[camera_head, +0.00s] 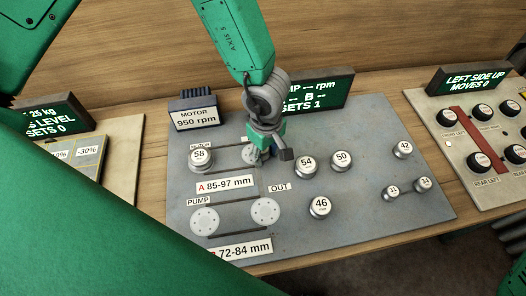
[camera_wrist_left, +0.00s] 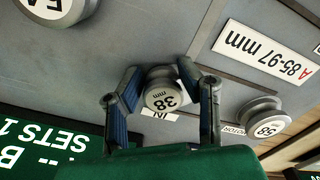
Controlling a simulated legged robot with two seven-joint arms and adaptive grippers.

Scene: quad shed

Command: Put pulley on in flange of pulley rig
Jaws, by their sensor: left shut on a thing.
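My left gripper (camera_head: 266,150) points down at the IN spot of the pulley rig (camera_head: 370,225). In the left wrist view its fingers (camera_wrist_left: 163,100) are shut around a silver pulley marked 38 mm (camera_wrist_left: 161,95). The IN label (camera_wrist_left: 160,115) shows right beside this pulley. The IN flange is mostly hidden, and I cannot tell whether the pulley is seated on it. A pulley marked 58 (camera_head: 200,159) sits at the MOTOR spot; it also shows in the left wrist view (camera_wrist_left: 265,120). The PUMP flange (camera_head: 204,221) and OUT flange (camera_head: 265,212) are bare discs. My right gripper is not in view.
Pulleys 54 (camera_head: 305,165), 50 (camera_head: 341,160), 46 (camera_head: 320,207) and 42 (camera_head: 403,149) stand on the plate, with two small ones (camera_head: 407,188) at right. A dark display (camera_head: 318,92) stands behind. A knob panel (camera_head: 480,130) lies at far right.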

